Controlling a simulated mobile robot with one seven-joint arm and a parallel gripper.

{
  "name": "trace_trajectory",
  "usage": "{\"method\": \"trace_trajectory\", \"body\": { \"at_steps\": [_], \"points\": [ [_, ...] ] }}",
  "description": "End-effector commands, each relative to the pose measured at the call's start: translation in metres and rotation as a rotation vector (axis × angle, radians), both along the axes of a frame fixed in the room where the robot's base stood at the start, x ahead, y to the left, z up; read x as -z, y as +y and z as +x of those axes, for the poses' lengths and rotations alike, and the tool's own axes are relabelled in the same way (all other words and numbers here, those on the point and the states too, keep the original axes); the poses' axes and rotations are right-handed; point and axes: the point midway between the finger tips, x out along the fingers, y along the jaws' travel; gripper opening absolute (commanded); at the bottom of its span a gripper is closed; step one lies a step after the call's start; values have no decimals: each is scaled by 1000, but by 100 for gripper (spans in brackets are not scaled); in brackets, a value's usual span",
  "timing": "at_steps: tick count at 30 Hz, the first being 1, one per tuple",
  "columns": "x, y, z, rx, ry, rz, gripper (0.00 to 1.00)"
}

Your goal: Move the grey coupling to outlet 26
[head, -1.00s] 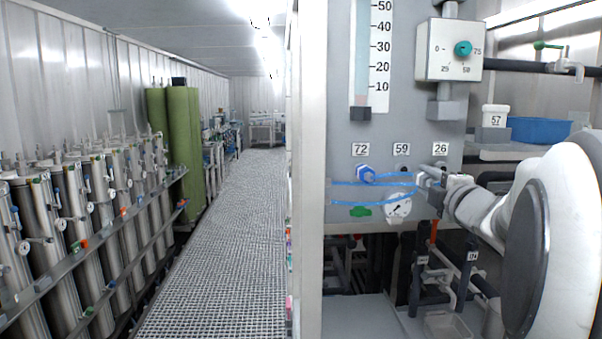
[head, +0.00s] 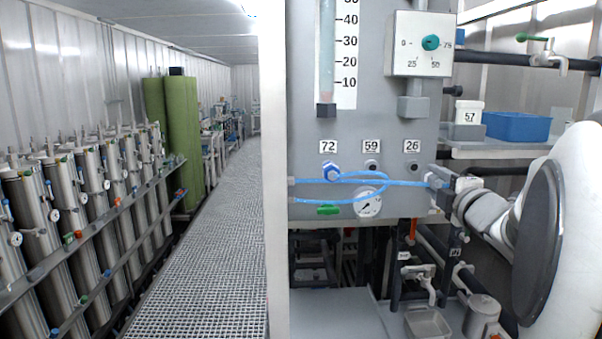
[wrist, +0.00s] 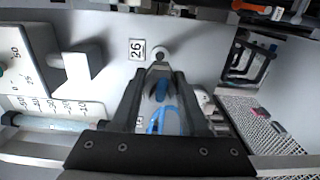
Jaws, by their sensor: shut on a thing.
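Outlet 26 (head: 412,166) is a round grey port under its label on the grey panel, with nothing on it. It also shows in the wrist view (wrist: 160,55), just beyond my fingertips. My gripper (head: 437,182) is just right of and below outlet 26, apart from it. In the wrist view my gripper (wrist: 160,82) is shut at the end of a blue hose (wrist: 160,118). The grey coupling is mostly hidden between the fingers. The blue hose (head: 400,183) runs left from my gripper across the panel.
A blue coupling (head: 332,171) sits on outlet 72, with a looped blue hose. Outlet 59 (head: 372,165) is bare. A control box (head: 421,44) juts out above. A blue bin (head: 517,126) stands right.

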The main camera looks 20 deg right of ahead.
Motion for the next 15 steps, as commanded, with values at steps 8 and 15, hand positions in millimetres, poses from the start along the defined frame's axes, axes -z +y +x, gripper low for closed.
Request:
{"method": "trace_trajectory", "body": {
  "at_steps": [8,15],
  "points": [
    [0,-1,4,0,0,0,0],
    [0,-5,22,-1,1,1,0]
  ]
}}
